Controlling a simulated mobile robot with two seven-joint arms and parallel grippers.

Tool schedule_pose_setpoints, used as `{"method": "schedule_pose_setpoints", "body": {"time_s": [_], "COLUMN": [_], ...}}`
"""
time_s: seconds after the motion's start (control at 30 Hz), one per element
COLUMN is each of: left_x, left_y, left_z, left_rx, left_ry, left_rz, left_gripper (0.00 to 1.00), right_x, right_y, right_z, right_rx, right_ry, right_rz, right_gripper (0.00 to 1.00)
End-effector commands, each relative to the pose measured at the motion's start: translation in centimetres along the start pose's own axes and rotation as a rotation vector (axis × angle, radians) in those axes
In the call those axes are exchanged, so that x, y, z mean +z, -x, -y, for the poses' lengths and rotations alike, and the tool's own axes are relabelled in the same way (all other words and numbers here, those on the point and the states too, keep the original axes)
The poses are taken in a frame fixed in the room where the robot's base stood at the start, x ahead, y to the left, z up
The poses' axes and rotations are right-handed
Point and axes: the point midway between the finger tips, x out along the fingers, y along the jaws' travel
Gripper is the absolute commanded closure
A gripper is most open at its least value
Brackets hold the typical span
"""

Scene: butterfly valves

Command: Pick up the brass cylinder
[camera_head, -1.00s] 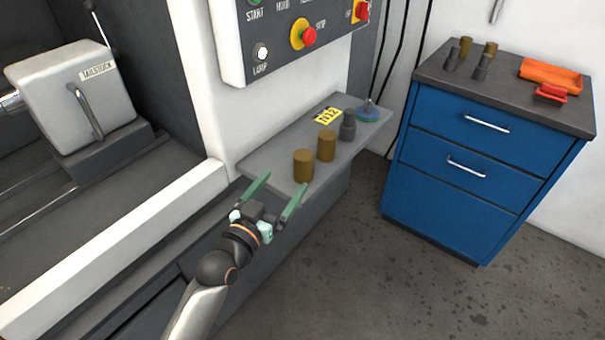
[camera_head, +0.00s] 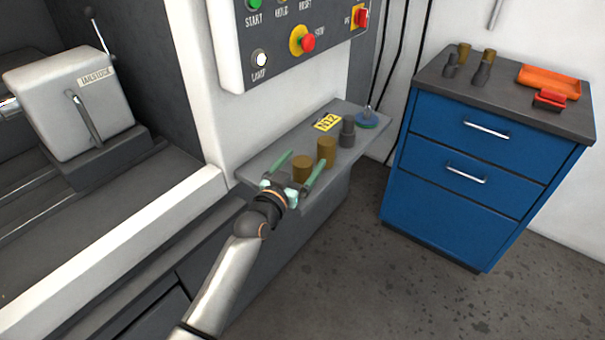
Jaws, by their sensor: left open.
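Two brass cylinders stand upright on the grey shelf (camera_head: 258,161) below the control panel. The nearer brass cylinder (camera_head: 303,168) is between the open fingers of my left gripper (camera_head: 302,167), its lower part hidden by the gripper. I cannot tell whether the fingers touch it. The farther brass cylinder (camera_head: 326,151) stands just behind, close to the right finger's tip. My right gripper is not in view.
A dark grey stepped part (camera_head: 347,132), a yellow tag (camera_head: 327,122) and a blue disc (camera_head: 367,121) are farther along the shelf. The control panel (camera_head: 290,40) overhangs behind it. The blue cabinet (camera_head: 470,150) holds dark parts and an orange tray (camera_head: 548,81).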

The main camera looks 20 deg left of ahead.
Motion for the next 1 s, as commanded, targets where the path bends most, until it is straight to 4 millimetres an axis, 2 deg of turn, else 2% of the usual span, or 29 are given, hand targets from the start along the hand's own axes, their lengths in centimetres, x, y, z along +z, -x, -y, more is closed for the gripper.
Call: {"method": "schedule_pose_setpoints", "body": {"time_s": [0.27, 1.0], "left_x": [0.03, 0.03], "left_y": [-0.32, -0.29], "left_z": [-0.03, -0.02], "left_rx": [0.0, 0.0], "left_ry": [0.001, 0.001], "left_rz": [0.001, 0.001], "left_gripper": [0.06, 0.88], "right_x": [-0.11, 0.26], "right_y": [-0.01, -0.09], "right_z": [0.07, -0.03], "right_rx": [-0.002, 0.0], "right_ry": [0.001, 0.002], "right_rz": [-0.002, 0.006], "right_gripper": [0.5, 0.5]}}
